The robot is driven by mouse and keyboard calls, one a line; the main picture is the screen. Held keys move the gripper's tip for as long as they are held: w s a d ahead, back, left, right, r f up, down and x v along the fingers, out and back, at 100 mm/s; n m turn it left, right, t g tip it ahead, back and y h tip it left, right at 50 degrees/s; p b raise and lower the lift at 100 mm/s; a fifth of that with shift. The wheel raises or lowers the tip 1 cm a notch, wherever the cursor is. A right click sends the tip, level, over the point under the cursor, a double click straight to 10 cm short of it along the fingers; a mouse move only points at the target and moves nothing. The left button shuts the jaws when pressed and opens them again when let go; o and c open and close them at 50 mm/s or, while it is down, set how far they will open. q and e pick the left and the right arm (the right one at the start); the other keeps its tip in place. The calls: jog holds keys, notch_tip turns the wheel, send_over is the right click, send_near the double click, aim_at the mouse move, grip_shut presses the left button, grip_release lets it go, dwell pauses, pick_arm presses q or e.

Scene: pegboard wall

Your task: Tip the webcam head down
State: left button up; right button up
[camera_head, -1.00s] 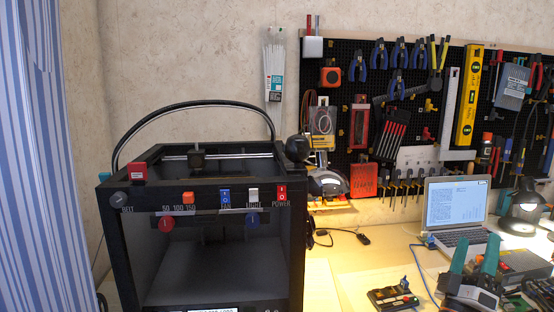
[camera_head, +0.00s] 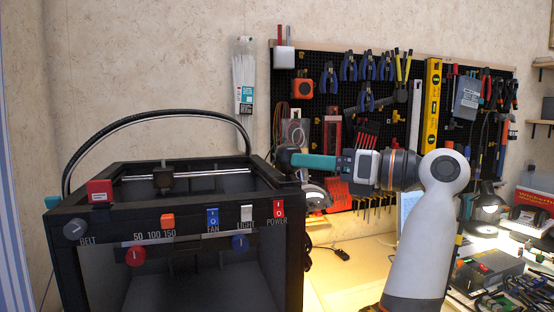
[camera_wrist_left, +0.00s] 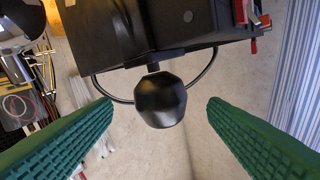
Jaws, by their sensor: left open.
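The webcam head (camera_head: 284,157) is a black rounded block at the right rear corner of the printer's top, partly hidden by my gripper. In the left wrist view the webcam head (camera_wrist_left: 160,100) hangs on a short neck from the dark printer body, between my two green fingers with a gap on each side. My left gripper (camera_head: 298,160) is open, its teal fingers reaching leftward to the webcam head. No contact shows. My right gripper is not in view.
The black 3D printer (camera_head: 180,240) fills the lower left, with a black tube (camera_head: 150,117) arching over it and coloured switches on its front. The pegboard (camera_head: 310,85) of tools stands behind. A lamp (camera_head: 487,203) and cluttered bench lie right of my arm.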

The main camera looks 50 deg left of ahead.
aim_at(279, 158)
pick_arm(q)
jog(key=x, duration=0.7)
jog(key=shift+a, duration=0.25)
